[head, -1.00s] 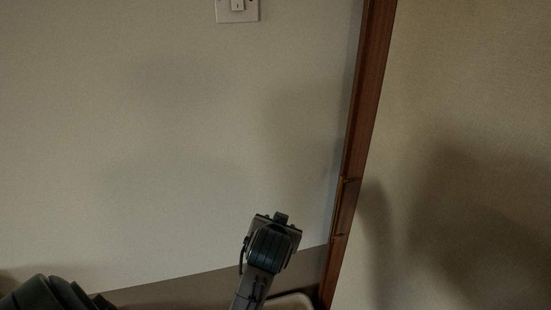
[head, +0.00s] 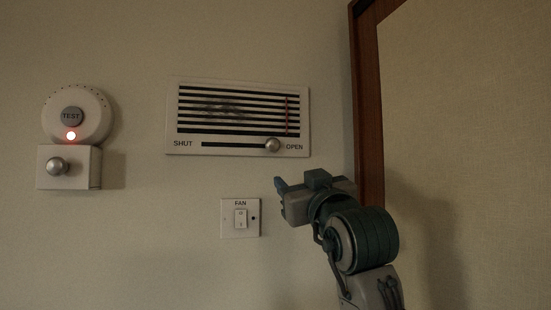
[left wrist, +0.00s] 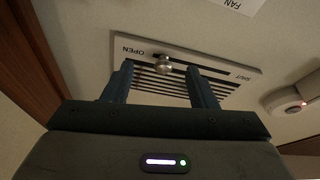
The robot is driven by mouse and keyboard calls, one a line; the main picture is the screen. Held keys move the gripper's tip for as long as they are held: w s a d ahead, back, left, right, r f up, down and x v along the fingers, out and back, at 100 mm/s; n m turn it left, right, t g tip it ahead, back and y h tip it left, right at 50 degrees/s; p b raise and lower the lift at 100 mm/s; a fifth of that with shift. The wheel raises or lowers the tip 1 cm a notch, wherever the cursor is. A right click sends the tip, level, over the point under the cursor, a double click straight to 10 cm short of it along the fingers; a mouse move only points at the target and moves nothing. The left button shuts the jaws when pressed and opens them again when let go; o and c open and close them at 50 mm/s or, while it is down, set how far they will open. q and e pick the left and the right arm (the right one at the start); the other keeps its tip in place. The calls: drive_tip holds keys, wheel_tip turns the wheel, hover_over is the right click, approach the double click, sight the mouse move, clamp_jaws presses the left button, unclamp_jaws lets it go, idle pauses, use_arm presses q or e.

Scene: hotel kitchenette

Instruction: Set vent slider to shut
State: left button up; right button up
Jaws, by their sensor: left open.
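The vent (head: 172,110) is a white wall panel with dark slats. Its slider knob (head: 272,145), a round metal ball, sits at the right end of a dark slot, next to the word OPEN; SHUT is printed at the left end. My left gripper (head: 283,187) is a little below the knob in the head view. In the left wrist view, the open fingers (left wrist: 160,78) show on either side of the knob (left wrist: 163,64), with nothing gripped. I cannot tell how far the fingertips are from it. My right gripper is not in view.
A fan switch (head: 240,218) is on the wall below the vent. A round alarm with a TEST button (head: 72,116) and a lit red light is at the left, above a box with a knob (head: 57,167). A wooden frame (head: 367,110) stands at the right.

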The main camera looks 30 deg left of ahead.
sight(273, 145)
use_arm(q)
wheel_tip(273, 145, up, 4)
drive_tip(key=s+n+y, duration=0.1)
drive_tip(key=s, duration=0.1)
drive_tip(key=shift+g, duration=0.3)
drive_tip(key=p+x, duration=0.6)
drive_tip(key=x, duration=0.3)
drive_tip(key=shift+w+a, duration=0.1)
drive_tip(key=shift+w, duration=0.05)
drive_tip(key=shift+w+a+r+p, duration=0.1)
drive_tip(key=shift+w+a+p, duration=0.25)
drive_tip(key=shift+p, duration=0.15)
clamp_jaws()
drive_tip(key=shift+s+a, duration=0.1)
